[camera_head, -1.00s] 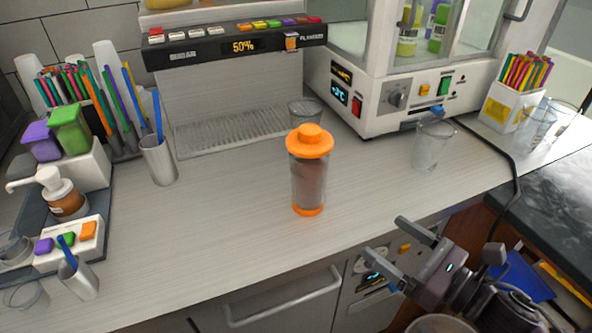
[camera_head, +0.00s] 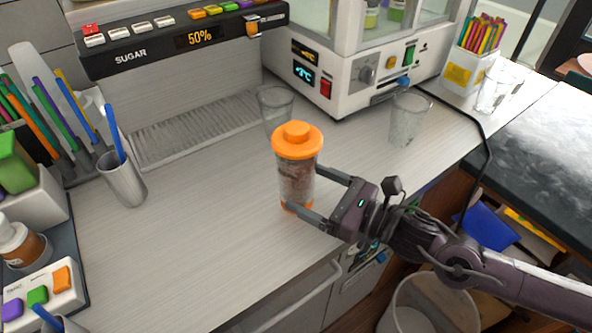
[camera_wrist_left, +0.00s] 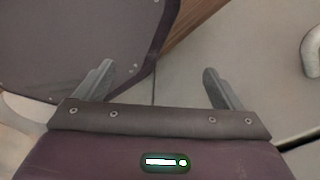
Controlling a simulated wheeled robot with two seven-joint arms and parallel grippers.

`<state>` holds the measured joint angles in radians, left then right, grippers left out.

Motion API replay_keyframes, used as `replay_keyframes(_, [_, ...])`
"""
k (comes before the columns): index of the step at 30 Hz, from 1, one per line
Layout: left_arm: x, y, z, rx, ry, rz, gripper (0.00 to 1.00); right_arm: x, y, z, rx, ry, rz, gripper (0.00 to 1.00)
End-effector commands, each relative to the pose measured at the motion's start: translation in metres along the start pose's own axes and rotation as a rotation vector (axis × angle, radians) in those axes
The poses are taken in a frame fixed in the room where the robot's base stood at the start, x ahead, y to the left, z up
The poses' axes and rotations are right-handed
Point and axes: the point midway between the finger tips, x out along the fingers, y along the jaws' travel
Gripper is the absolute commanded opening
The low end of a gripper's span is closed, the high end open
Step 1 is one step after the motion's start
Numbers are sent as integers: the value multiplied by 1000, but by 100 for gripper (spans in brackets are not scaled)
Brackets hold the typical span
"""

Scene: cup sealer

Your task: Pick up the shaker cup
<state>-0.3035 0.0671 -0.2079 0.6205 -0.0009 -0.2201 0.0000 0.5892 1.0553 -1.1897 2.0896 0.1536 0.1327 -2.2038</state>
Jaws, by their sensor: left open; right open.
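The shaker cup (camera_head: 297,178) stands upright on the counter in the head view, clear with brown contents, an orange lid and an orange base. My right gripper (camera_head: 302,189) is open, coming from the right, with its fingers reaching to the cup at mid-height and low down. One finger overlaps the lower front of the cup and the other is at its right side. I cannot tell whether they touch it. My left gripper (camera_wrist_left: 158,85) is open and empty in the left wrist view; it does not show in the head view.
Clear glasses (camera_head: 408,118) stand behind the cup and to its right. A sugar dispenser (camera_head: 180,40) and a white machine (camera_head: 360,75) line the back. A metal cup with a blue straw (camera_head: 122,180) stands left. The counter (camera_head: 190,240) left of the shaker is clear.

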Motion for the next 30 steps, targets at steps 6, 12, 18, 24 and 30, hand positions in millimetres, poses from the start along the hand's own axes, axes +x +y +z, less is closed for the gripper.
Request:
replay_keyframes(6, [-10,-13,0,-1,-1,-16,89,16,2,0,2,0,0,85])
replay_keyframes(12, [-23,-15,-1,-4,-1,-18,89,44,4,-4,0,-3,0,85])
replay_keyframes(18, [-25,-15,-2,-4,0,-19,89,55,4,-8,0,1,-1,85])
replay_keyframes(24, [-24,-15,-3,-4,1,-18,89,55,3,-8,0,1,-1,82])
replay_keyframes(30, [-24,-14,-3,-3,1,-18,89,55,3,-8,0,1,-1,56])
